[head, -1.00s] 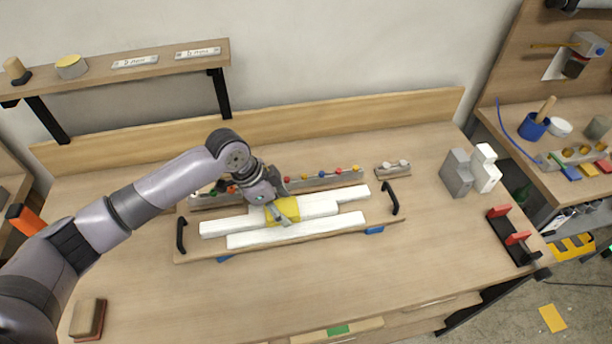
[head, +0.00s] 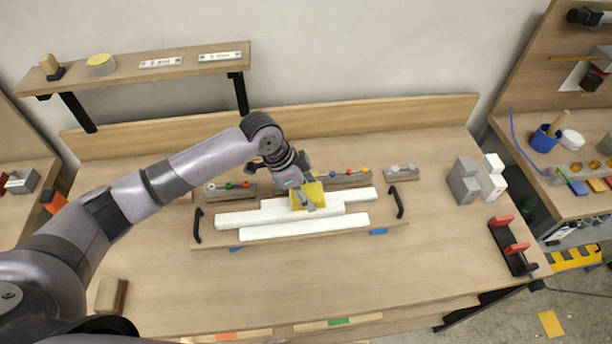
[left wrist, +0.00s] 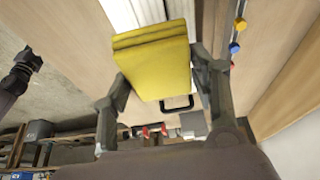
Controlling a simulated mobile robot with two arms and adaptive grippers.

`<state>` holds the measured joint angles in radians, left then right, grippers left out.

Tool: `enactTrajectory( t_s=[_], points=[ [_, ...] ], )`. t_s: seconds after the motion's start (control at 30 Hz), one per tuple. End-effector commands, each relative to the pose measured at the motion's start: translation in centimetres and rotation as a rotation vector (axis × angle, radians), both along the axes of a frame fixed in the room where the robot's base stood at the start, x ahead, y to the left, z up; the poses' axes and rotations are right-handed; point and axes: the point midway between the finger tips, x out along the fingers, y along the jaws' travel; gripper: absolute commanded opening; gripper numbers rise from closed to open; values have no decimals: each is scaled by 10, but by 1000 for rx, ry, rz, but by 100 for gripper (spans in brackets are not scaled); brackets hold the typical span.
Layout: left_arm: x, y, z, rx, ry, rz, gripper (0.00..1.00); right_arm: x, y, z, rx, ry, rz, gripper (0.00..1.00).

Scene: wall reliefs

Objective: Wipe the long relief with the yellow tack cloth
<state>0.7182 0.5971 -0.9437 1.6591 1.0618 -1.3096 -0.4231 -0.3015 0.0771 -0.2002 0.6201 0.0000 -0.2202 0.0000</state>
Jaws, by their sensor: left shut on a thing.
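A yellow tack cloth (head: 303,192), a folded pad, is held between the fingers of my left gripper (head: 308,194). In the left wrist view the cloth (left wrist: 153,55) sits between the two fingers (left wrist: 160,85). It is at the right half of the white reliefs; I cannot tell whether it touches them. Long white relief strips (head: 250,218) lie side by side on a wooden board (head: 215,240), the cloth and gripper hiding part of them. In the left wrist view a white grooved strip (left wrist: 140,12) shows beyond the cloth. A dark end at the left edge there may be my right gripper (left wrist: 28,66).
The board has black handles (head: 197,226) at both ends. Behind the strips are small racks with coloured knobs (head: 345,177). Grey and white blocks (head: 465,182) and a red-jawed fixture (head: 512,246) stand at right. A shelf (head: 130,70) overhangs the back left. The front table is mostly clear.

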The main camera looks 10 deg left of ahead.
Motion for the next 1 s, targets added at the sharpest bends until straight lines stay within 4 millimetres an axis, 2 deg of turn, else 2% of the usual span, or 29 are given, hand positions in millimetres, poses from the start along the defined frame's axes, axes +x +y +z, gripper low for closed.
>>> enactTrajectory(
  t_s=[0.03,0.3,1.0],
  points=[
    [0,-1,9,-1,0,1,32,0,3,9,4,0,-1,31],
    [1,-2,28,0,0,6,32,0,4,30,4,0,-2,31],
    [0,-1,28,1,-1,28,32,1,-6,26,-7,-2,1,31]
  ],
)
